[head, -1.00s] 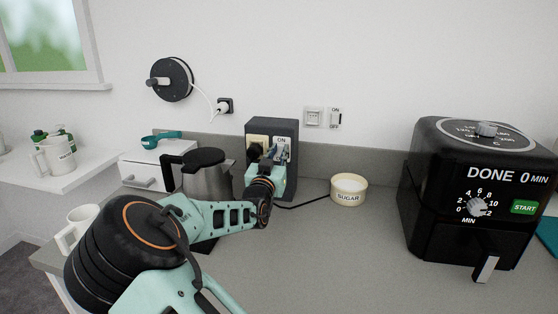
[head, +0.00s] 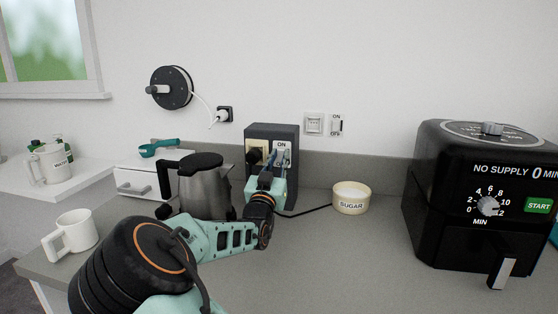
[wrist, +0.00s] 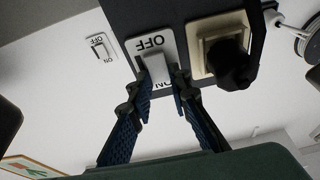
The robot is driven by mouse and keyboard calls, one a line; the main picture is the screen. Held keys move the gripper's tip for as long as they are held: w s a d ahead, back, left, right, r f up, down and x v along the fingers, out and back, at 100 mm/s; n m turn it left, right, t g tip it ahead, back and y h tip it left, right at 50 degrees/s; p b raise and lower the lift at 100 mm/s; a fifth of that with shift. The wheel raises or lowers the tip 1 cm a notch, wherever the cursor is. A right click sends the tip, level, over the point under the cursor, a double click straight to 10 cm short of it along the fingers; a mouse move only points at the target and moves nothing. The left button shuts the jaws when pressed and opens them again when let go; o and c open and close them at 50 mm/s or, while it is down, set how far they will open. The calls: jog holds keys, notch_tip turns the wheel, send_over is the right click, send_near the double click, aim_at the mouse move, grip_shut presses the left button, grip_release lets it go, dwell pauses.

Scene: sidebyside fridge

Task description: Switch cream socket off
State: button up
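The cream socket (head: 257,152) is on the front of a dark grey box (head: 272,129) against the wall. A black plug (wrist: 232,62) sits in it. Beside it is a pale switch plate (wrist: 138,47) marked ON and OFF, upside down in the wrist view, with a pale rocker (wrist: 156,69). My gripper (wrist: 164,84) is in front of this plate, its two blue fingers partly apart with the tips by the rocker. A firm grip on the rocker does not show. The fingertips hide part of the ON label. I cannot tell the rocker's position for sure.
A kettle (head: 205,187) stands close left of the box and a sugar bowl (head: 351,198) to its right. A black air fryer (head: 465,200) at the right reads NO SUPPLY. A wall switch (head: 337,125) is above the bowl. A mug (head: 76,232) stands front left.

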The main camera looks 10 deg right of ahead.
jog(key=o, duration=0.5)
jog(key=shift+c, duration=0.2)
jog(key=v, duration=1.2)
